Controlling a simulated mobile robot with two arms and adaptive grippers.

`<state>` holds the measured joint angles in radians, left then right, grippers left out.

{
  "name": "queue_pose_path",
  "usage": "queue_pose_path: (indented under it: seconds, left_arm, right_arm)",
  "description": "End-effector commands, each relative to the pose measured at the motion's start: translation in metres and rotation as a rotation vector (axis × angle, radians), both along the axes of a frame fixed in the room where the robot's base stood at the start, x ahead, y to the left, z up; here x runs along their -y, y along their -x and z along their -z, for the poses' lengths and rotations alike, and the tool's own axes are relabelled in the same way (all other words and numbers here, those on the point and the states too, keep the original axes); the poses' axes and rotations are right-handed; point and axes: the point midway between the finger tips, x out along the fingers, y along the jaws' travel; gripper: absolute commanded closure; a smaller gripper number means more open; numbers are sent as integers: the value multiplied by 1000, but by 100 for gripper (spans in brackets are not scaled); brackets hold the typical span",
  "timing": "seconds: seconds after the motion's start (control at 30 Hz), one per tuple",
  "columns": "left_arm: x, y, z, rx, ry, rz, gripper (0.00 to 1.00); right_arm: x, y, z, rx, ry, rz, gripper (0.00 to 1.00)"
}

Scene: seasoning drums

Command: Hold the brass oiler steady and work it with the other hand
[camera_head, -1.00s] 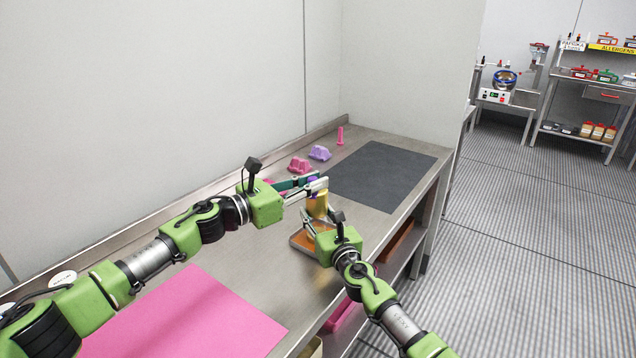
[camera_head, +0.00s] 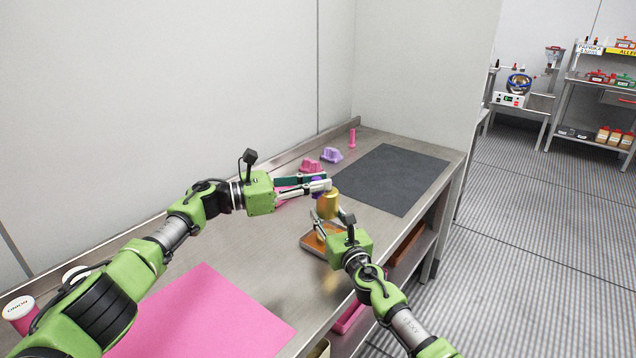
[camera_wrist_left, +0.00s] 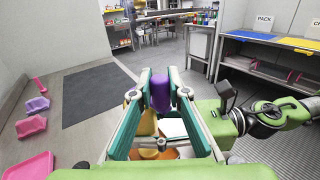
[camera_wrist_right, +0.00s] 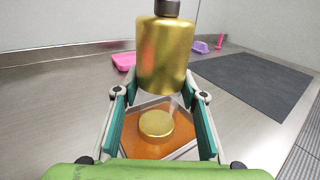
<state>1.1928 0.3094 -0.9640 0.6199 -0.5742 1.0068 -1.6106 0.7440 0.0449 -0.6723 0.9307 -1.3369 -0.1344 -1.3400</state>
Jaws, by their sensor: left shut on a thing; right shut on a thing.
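The brass oiler (camera_head: 328,205) is a gold cylinder held upright, seemingly above an orange tray (camera_head: 311,243). It fills the top middle of the right wrist view (camera_wrist_right: 165,55), with a dark neck. My right gripper (camera_wrist_right: 160,94) is shut on the oiler's body from the near side. My left gripper (camera_head: 326,186) is at the oiler's top, its fingers around a purple head (camera_wrist_left: 160,92). In the left wrist view the brass body shows partly below the purple head. The oiler's far side is hidden.
A dark mat (camera_head: 395,178) lies clear at right, a pink mat (camera_head: 215,315) at front left.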

Motion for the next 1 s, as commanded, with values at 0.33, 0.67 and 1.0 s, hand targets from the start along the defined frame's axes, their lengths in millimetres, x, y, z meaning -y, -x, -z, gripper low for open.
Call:
queue_pose_path:
  seconds: [0.33,0.67,1.0]
  left_arm:
    - [-1,0,2,-2,-2,-1,100]
    - [0,1,1,-2,-2,2,67]
    - [-30,11,2,-2,-2,0,67]
  right_arm:
    - [-1,1,1,-3,-2,-2,93]
    - [0,0,1,-3,-2,0,93]
    - [1,0,1,-3,-1,1,93]
